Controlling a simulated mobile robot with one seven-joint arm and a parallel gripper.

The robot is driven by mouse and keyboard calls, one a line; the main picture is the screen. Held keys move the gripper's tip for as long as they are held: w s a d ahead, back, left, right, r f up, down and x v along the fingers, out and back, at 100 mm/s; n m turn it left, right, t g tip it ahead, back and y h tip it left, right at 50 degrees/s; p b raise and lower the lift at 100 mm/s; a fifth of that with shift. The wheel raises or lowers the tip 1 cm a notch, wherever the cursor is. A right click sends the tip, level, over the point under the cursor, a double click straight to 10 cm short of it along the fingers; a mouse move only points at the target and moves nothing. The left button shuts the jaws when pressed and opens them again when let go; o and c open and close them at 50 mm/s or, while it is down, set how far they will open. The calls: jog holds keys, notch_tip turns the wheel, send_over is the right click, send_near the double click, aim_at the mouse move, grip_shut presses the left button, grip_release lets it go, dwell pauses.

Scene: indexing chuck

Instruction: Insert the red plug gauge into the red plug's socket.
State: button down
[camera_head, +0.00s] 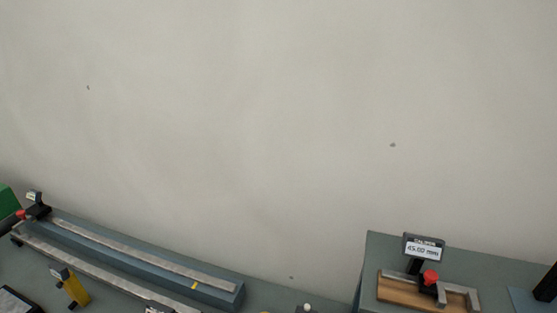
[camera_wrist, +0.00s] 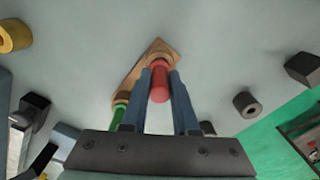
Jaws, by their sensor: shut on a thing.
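My gripper (camera_wrist: 161,76) shows in the wrist view, its two blue-grey fingers closed on the sides of a red plug gauge (camera_wrist: 158,90). The red plug's far end points toward a tan wooden block (camera_wrist: 135,77). I cannot tell whether the plug is clear of the block or touches it. A green plug (camera_wrist: 118,113) is at the block's near left end, left of my fingers. No socket for the red plug can be made out. Neither my gripper nor the red plug shows in the head view.
In the wrist view, a yellow ring (camera_wrist: 14,36) lies far left, a dark grey ring (camera_wrist: 247,104) and a black block (camera_wrist: 303,69) right. In the head view, a long blue-grey rail (camera_head: 150,259) stands left and a digital gauge (camera_head: 424,248) right, before a bare wall.

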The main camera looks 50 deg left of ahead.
jog(key=shift+f+b, duration=0.35)
jog(key=shift+f, duration=0.2)
dwell(0.4)
dwell(0.9)
jog(key=c, duration=0.6)
grip_release()
notch_tip(320, 180, up, 13)
jog(key=b, duration=0.2)
